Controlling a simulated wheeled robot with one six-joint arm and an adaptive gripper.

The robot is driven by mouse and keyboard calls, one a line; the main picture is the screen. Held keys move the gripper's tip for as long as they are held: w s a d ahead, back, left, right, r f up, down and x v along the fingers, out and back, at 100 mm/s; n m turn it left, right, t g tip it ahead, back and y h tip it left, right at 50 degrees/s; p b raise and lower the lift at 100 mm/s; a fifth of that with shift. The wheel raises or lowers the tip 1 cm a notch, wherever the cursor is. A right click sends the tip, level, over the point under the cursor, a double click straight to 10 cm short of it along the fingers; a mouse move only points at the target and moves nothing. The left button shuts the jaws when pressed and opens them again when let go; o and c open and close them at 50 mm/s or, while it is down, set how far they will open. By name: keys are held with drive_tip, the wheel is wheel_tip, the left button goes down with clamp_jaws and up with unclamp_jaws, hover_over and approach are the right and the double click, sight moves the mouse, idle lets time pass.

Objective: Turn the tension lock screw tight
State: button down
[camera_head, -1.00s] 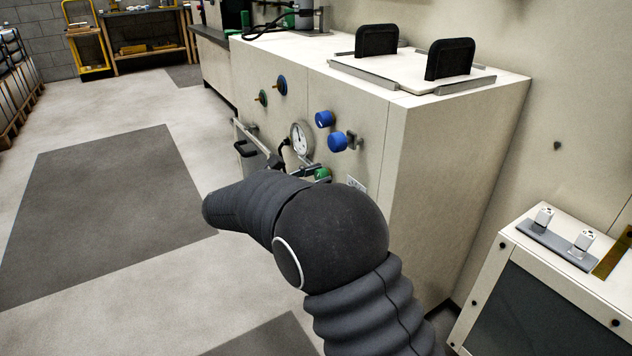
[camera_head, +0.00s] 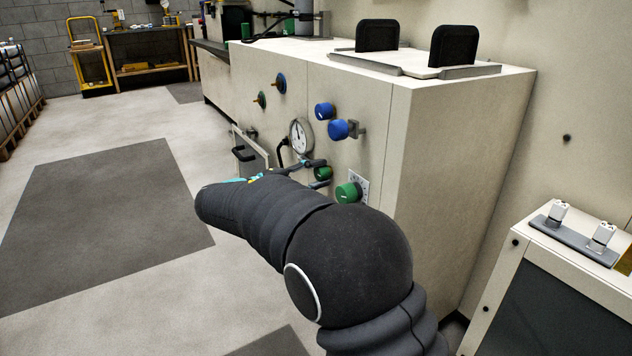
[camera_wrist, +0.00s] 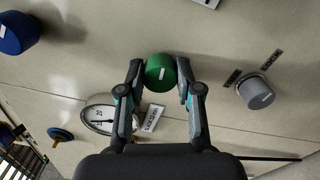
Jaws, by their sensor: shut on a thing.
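A green knob (camera_wrist: 160,72) sits between the two fingertips of my gripper (camera_wrist: 159,80) in the wrist view, with the pads touching its sides. My gripper is shut on it. In the head view the same green knob (camera_head: 322,173) shows on the cabinet front, between the dark fingers of my gripper (camera_head: 319,174). My forearm hides the gripper's rear part there. I cannot read the knob's turn from the mark.
A second green knob (camera_head: 348,192) with a label plate is close to the right. Blue knobs (camera_head: 340,130) and a round gauge (camera_head: 301,136) are above. A grey knob (camera_wrist: 257,92) stands at the right in the wrist view. Floor left of the cabinet is clear.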

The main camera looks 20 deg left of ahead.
drive_tip(key=m, duration=0.3)
drive_tip(key=shift+m, duration=0.3)
drive_tip(key=shift+f+m, duration=0.1)
drive_tip(key=shift+m, duration=1.7)
drive_tip(key=c, duration=0.8)
unclamp_jaws()
drive_tip(key=shift+o, duration=0.2)
drive_tip(key=v, duration=1.2)
